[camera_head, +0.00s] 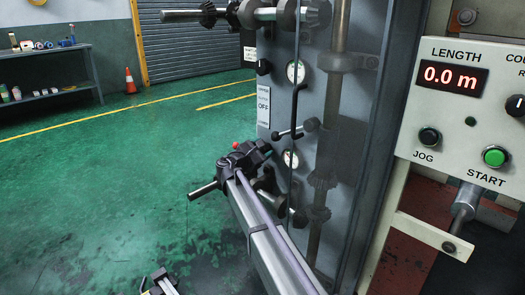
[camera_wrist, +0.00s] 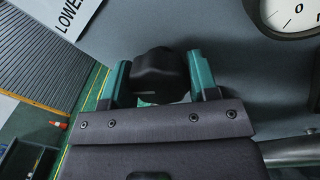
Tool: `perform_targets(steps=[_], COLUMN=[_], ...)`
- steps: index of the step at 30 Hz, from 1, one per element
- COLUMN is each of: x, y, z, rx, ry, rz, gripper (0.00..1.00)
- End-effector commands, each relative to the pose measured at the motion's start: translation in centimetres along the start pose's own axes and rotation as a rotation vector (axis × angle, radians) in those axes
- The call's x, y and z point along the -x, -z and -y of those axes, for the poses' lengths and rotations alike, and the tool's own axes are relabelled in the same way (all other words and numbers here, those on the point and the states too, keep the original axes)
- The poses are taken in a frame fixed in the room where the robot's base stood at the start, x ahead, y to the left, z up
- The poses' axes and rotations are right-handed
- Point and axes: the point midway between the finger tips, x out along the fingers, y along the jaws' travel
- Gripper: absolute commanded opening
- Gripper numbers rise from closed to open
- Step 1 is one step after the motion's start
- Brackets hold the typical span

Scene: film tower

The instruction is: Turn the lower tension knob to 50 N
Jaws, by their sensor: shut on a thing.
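The lower tension knob (camera_wrist: 160,72) is black and sits on the grey tower panel. In the wrist view it is between the two teal fingers of my gripper (camera_wrist: 159,80), which are shut on it. In the head view my gripper (camera_head: 258,150) is at the panel's lower left and hides this knob. The lower gauge (camera_head: 290,159) is right of my gripper and partly covered by the machine's parts. In the wrist view only part of its dial (camera_wrist: 293,14) shows. A "0" is visible, but I cannot read the needle.
The upper knob (camera_head: 263,67) and upper gauge (camera_head: 295,71) are above. A crank handle (camera_head: 290,134) and rollers stand close to the right of my gripper. The control panel (camera_head: 462,110) reads 0.0 m. The green floor at left is open.

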Motion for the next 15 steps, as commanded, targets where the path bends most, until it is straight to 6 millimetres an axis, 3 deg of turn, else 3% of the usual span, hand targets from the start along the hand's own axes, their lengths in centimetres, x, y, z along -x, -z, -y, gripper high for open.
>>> perform_targets(steps=[15], x=[0.03], y=[0.11], z=[-0.09], rx=[-0.486], ry=[-0.012], rz=[0.037], gripper=[0.31])
